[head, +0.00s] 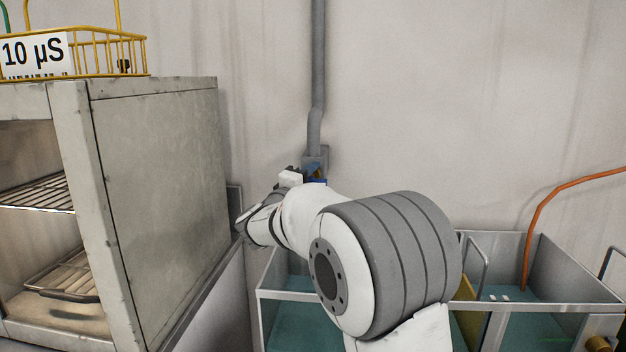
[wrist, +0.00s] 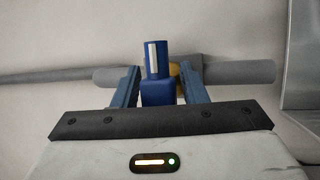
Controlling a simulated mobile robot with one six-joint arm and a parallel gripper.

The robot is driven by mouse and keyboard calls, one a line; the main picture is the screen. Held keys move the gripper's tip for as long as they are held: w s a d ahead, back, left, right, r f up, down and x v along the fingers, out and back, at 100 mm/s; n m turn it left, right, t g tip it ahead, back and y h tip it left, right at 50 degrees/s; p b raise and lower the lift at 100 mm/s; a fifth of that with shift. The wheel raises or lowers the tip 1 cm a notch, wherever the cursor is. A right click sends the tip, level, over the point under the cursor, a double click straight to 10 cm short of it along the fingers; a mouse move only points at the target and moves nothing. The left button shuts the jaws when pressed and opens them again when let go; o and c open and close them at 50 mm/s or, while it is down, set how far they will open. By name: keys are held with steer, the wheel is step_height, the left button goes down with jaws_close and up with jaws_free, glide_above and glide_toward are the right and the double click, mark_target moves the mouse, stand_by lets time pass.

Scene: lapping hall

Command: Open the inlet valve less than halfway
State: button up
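The inlet valve's blue handle (wrist: 157,60), with a white stripe, shows in the wrist view in front of a grey horizontal pipe (wrist: 240,72). A bit of yellow valve body (wrist: 174,69) shows behind it. My gripper (wrist: 158,84) has its two blue-grey fingers apart, one on each side of the handle. Narrow gaps seem to show on both sides, so it looks open and not clamped. In the head view, my arm hides most of the valve; only a small blue part (head: 319,181) shows below the grey wall fitting (head: 315,160). The handle's exact angle is hard to tell.
A worn grey cabinet (head: 160,160) with open shelves stands close on the left, a yellow wire basket (head: 110,57) on top. Metal-framed tanks (head: 270,293) stand below and right of my arm. An orange hose (head: 545,208) runs into one. The upper right wall is bare.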

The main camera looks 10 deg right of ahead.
jaws_close()
steer(key=shift+f+n+b, duration=0.2)
steer(key=shift+n+b, duration=0.1)
steer(key=shift+b, duration=0.15)
steer(key=shift+f+n+t+b, duration=0.1)
steer(key=shift+n+t+b, duration=0.5)
steer(key=shift+n+b, duration=0.5)
steer(key=shift+a+r+n+t+y+b, duration=0.1)
steer(key=shift+n+t+y+b, duration=0.2)
steer(key=shift+n+t+b, duration=0.5)
steer(key=shift+r+n+t+y+b, duration=0.1)
steer(key=shift+n+t+y+b, duration=0.2)
steer(key=shift+n+b, duration=0.85)
steer(key=shift+r+n, duration=0.1)
steer(key=shift+n, duration=0.35)
jaws_free()
